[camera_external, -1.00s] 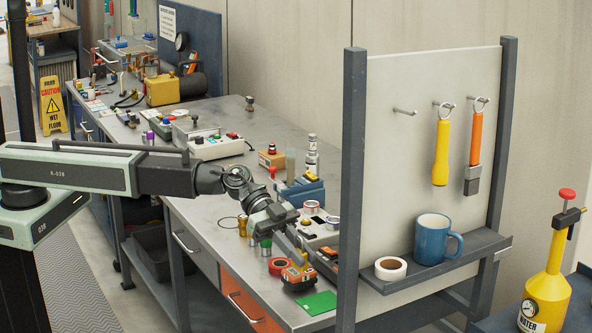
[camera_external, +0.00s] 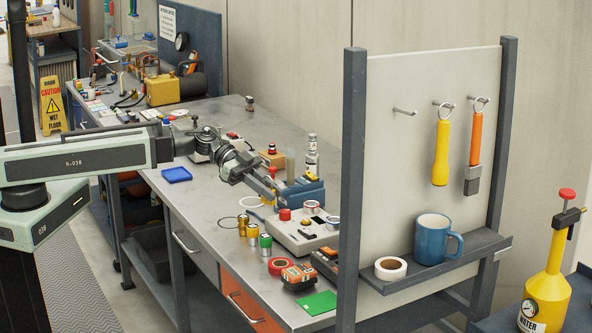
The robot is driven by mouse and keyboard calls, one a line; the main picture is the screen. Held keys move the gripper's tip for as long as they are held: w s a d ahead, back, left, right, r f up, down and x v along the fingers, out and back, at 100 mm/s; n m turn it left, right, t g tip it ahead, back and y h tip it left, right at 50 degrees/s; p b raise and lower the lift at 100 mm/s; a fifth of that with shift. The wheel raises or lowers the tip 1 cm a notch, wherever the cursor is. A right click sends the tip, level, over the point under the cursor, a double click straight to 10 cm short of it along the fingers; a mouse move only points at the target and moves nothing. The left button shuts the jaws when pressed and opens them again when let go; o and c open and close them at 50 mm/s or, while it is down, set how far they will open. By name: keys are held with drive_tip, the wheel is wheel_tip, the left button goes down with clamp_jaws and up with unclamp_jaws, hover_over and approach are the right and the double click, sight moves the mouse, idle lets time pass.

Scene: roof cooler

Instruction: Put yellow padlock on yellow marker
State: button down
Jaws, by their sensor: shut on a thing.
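My gripper (camera_external: 272,191) is over the middle of the workbench, left of a blue vise-like block (camera_external: 303,193). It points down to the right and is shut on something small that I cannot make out. I cannot pick out the yellow padlock for sure. A small yellow piece (camera_external: 313,176) shows on top of the blue block; I cannot tell what it is. I see no flat yellow marker clearly. A flat blue square (camera_external: 177,174) and a flat green square (camera_external: 318,302) lie on the bench.
A grey instrument box (camera_external: 303,236), small brass and green cylinders (camera_external: 265,241), red tape (camera_external: 281,266) and an orange-black device (camera_external: 298,277) crowd the bench's near end. A pegboard panel (camera_external: 420,130) with a shelf and blue mug (camera_external: 433,240) stands at the right.

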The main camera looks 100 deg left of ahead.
drive_tip(key=s+a+n+t+y, duration=0.1)
drive_tip(key=s+a+n+y, duration=0.1)
drive_tip(key=s+a, duration=0.65)
drive_tip(key=s+a+n+y, duration=0.25)
drive_tip(key=s+a, duration=0.25)
drive_tip(key=a, duration=0.7)
drive_tip(key=w+a, duration=0.3)
drive_tip(key=w, duration=0.1)
drive_tip(key=w+a+f+b, duration=0.1)
drive_tip(key=w+a, duration=0.2)
drive_tip(key=w, duration=0.1)
drive_tip(key=w+a, duration=0.3)
drive_tip(key=w, duration=0.1)
drive_tip(key=shift+w+a+f+b, duration=0.2)
drive_tip(key=shift+a+f+b, duration=0.15)
drive_tip(key=shift+a+b, duration=0.05)
wheel_tip(320, 180, down, 4)
drive_tip(key=b, duration=0.4)
drive_tip(key=shift+r, duration=0.25)
drive_tip(key=shift+f, duration=0.2)
drive_tip(key=c, duration=1.3)
unclamp_jaws()
drive_tip(key=shift+c, duration=0.2)
drive_tip(key=shift+r, duration=0.1)
